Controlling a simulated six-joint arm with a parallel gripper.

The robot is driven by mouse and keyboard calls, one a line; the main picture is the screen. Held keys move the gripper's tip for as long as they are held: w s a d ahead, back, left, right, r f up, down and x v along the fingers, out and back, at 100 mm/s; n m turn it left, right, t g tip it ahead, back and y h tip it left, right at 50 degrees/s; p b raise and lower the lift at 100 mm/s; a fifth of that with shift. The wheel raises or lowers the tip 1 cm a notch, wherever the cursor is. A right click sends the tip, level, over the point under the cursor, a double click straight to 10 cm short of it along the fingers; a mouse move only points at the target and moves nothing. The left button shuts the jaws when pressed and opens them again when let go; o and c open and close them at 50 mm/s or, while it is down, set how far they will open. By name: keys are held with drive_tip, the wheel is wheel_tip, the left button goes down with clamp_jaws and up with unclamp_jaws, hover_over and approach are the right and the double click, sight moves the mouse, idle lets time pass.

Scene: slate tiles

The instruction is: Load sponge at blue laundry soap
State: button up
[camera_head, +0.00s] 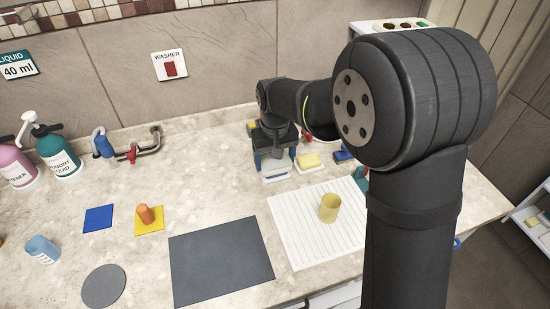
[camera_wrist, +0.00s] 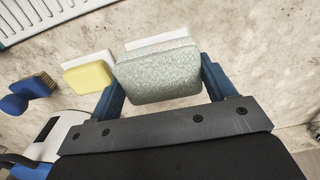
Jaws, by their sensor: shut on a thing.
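My gripper (camera_head: 274,158) is at the back of the counter, its fingers pointing down. In the wrist view my gripper (camera_wrist: 161,84) is shut on a speckled grey-green block (camera_wrist: 158,75), one blue finger at each side. In the head view the block (camera_head: 277,165) shows between the fingers. I cannot tell whether it is the sponge or a soap. A white dish (camera_wrist: 156,41) shows just behind the block; whether they touch is unclear. A yellow block (camera_head: 308,161) lies on a white base beside it, also in the wrist view (camera_wrist: 88,77). I cannot identify the blue laundry soap.
A blue brush (camera_head: 343,155) lies right of the yellow block. An orange peg (camera_head: 144,214) and bottles (camera_head: 60,160) stand left. My arm covers the right side.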

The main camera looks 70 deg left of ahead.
sight(275, 160)
drive_tip(key=shift+r, duration=0.1)
drive_tip(key=shift+r, duration=3.4)
drive_tip(key=shift+w, duration=0.1)
